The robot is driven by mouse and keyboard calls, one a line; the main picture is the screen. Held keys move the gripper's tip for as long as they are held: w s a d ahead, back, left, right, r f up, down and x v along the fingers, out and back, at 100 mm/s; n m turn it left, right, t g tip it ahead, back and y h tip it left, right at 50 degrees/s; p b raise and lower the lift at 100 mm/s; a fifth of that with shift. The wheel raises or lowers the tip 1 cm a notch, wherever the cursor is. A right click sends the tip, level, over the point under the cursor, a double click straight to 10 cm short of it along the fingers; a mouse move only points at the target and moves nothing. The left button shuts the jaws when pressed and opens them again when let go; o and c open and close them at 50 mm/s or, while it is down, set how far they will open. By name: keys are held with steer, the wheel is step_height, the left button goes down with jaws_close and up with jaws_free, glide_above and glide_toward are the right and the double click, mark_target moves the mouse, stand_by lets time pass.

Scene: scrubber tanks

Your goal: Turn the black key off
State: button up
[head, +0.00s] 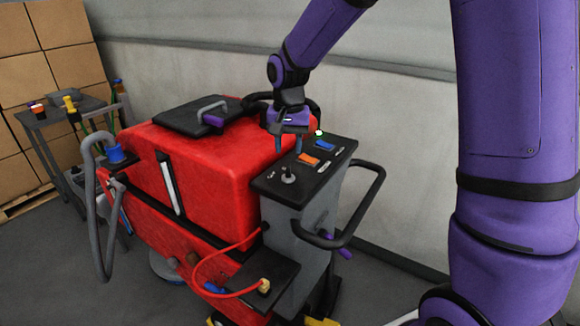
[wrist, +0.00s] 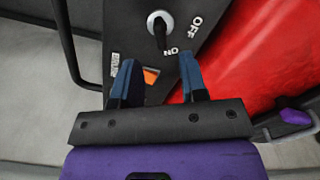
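The black key (head: 288,176) stands on the near end of the black control panel (head: 270,181) of the red scrubber. In the wrist view the key (wrist: 160,28) sits in a round silver collar at the top, its black grip pointing roughly toward the ON label (wrist: 172,52). The OFF label (wrist: 195,27) is to its right. My gripper (head: 289,144) is open and empty above the panel, farther back than the key. In the wrist view my gripper (wrist: 158,70) has its two fingers apart, below the key in the picture and not touching it.
An orange switch (head: 309,160) and a blue switch (head: 325,146) are on the same panel; the orange switch (wrist: 150,76) shows between my fingers. A black handlebar (head: 372,205) loops out right of the panel. The red tank (head: 215,165) lies left. Open floor is in front.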

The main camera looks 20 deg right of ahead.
mark_target(288, 165)
step_height(288, 165, down, 6)
steer(key=shift+f, duration=0.25)
jaws_close()
